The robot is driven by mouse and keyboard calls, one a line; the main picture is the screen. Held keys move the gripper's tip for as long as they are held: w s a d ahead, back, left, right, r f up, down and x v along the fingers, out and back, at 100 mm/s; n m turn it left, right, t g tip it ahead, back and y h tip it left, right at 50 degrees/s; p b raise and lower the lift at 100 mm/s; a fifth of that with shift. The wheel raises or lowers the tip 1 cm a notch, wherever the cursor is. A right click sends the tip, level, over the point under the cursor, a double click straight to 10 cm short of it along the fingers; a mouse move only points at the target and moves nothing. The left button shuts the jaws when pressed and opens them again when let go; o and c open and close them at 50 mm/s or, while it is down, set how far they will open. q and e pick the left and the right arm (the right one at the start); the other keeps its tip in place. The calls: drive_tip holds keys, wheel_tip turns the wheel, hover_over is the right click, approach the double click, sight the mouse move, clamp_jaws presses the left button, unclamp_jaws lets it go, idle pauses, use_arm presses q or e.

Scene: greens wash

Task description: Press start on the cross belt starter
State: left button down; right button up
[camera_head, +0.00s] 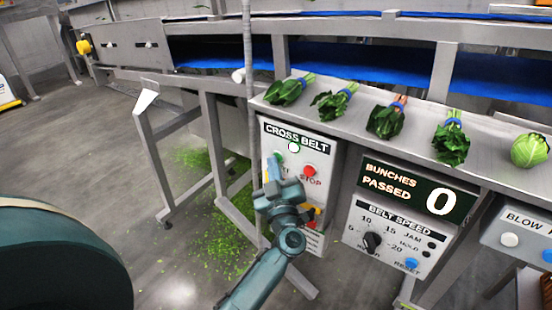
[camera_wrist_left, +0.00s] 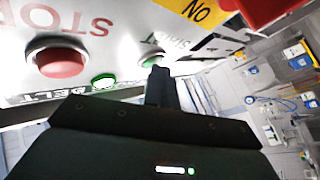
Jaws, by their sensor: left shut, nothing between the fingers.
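The cross belt starter (camera_head: 322,150) is a pale panel below the conveyor's front edge. It has a red stop button (camera_head: 309,171), a bright lamp with a green rim (camera_head: 293,147) and a green start button (camera_head: 278,155). In the left wrist view the start button (camera_wrist_left: 152,59) lies just beyond the fingertips, partly hidden. The red button (camera_wrist_left: 57,58) and the lamp (camera_wrist_left: 104,80) are to its left. My left gripper (camera_head: 271,165) is shut and empty, its tip at the start button; I cannot tell whether they touch. My right gripper is out of view.
Leafy bunches (camera_head: 386,120) and a cabbage (camera_head: 530,150) lie on the ledge above. A counter display (camera_head: 416,190) reads 0, over a belt speed panel (camera_head: 390,240). A grey post (camera_head: 250,70) stands close left of the starter. Green scraps litter the floor.

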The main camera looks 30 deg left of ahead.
use_arm(q)
drive_tip(key=shift+s, duration=0.1)
drive_tip(key=shift+s+p, duration=0.55)
drive_tip(key=shift+s, duration=0.2)
drive_tip(key=s+p, duration=0.1)
drive_tip(key=s, duration=0.2)
drive_tip(key=s+p, duration=0.1)
drive_tip(key=s, duration=0.1)
drive_tip(key=shift+a+p, duration=0.25)
drive_tip(key=shift+p, duration=0.1)
idle(0.4)
